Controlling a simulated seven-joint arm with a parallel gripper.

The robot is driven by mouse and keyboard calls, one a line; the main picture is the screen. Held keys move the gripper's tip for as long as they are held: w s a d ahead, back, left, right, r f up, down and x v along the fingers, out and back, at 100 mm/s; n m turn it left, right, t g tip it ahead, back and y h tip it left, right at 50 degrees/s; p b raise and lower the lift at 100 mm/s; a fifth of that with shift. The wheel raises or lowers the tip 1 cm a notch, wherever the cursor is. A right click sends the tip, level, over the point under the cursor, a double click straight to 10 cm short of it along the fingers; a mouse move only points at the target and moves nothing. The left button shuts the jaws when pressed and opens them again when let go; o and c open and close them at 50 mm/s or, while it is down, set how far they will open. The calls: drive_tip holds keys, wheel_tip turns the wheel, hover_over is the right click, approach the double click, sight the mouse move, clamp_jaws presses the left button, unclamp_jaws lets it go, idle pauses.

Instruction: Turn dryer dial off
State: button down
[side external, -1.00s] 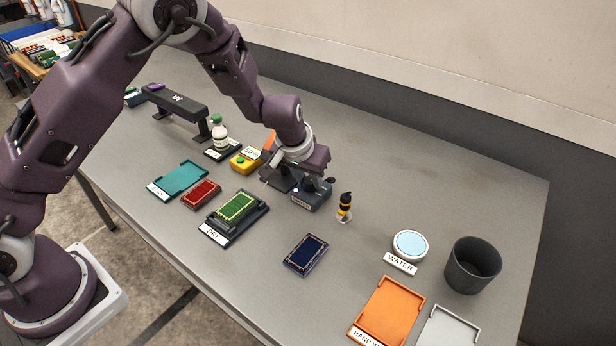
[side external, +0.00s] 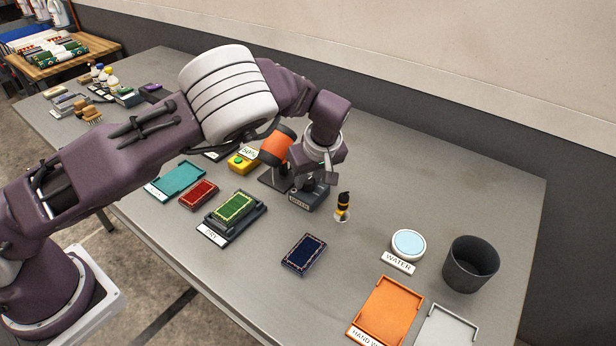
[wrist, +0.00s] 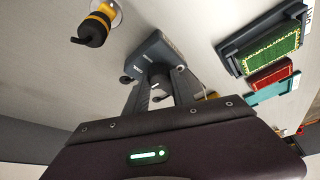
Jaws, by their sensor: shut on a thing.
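The dryer dial box (side external: 308,198) is a small dark blue-grey block with a label on its front, standing mid-table. My gripper (side external: 314,181) is down at the top of this box, shut on the dial. The dial itself is mostly hidden by the fingers. In the wrist view, the box (wrist: 154,48) lies just beyond the fingertips of my gripper (wrist: 157,82), with the dial between them. I cannot read the dial's setting. The orange dryer (side external: 278,146) stands on a dark base just left of the box.
A green rug (side external: 234,207) lies on a dark tray, and a navy rug (side external: 304,254) lies in front.

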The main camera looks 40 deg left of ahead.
drive_tip(key=shift+n+g, duration=0.3)
drive_tip(key=shift+n, duration=0.3)
drive_tip(key=shift+d+f, duration=0.1)
drive_tip(key=c, duration=1.1)
unclamp_jaws()
drive_tip(key=v, duration=0.7)
drive_tip(key=shift+w, duration=0.1)
